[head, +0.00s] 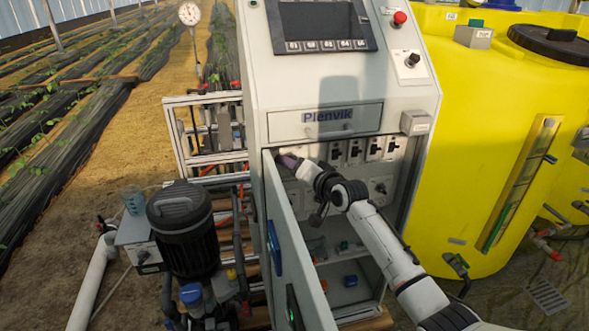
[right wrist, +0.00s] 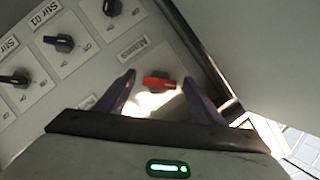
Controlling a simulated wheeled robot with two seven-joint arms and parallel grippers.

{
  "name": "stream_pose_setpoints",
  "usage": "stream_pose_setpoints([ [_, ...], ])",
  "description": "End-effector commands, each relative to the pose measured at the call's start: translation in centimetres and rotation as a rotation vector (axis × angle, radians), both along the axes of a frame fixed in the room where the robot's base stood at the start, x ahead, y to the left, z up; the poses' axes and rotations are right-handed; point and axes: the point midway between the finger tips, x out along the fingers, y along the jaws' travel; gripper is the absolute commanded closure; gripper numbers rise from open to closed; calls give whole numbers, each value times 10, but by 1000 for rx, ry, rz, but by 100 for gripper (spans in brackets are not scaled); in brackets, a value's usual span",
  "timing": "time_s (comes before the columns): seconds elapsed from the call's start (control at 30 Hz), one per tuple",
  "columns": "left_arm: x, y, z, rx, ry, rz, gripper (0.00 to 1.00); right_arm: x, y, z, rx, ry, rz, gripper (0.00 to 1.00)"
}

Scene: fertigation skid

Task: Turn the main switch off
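The main switch, a red handle (right wrist: 158,82) on a pale plate with a partly readable label starting with M, shows in the right wrist view. The handle lies nearly level across that picture. My right gripper (right wrist: 159,88) is open, with one purple finger on each side of the handle and gaps between. I cannot tell how deep the fingertips reach. In the head view my right gripper (head: 290,162) is inside the cabinet's upper left corner, behind the open door, and hides the switch. My left gripper is not in view.
Black rotary knobs (right wrist: 64,43) on labelled plates sit beside the main switch. The open cabinet door (head: 292,255) stands left of my right arm. More switches (head: 355,151) line the panel. A red emergency button (head: 400,18) is above. A yellow tank (head: 490,130) stands right.

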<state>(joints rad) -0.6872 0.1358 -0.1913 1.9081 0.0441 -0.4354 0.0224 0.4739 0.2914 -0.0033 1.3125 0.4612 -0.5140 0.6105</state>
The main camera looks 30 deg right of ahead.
Motion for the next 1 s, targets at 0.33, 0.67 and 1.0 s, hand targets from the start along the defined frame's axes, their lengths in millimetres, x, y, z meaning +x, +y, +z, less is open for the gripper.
stream_pose_setpoints([
  [0.33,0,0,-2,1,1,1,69,-9,0,2,1,-1,1,39],
  [0.67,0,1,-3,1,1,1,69,-60,-2,16,1,-1,0,39],
  [1.0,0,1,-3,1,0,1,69,-97,-3,28,1,0,0,39],
])
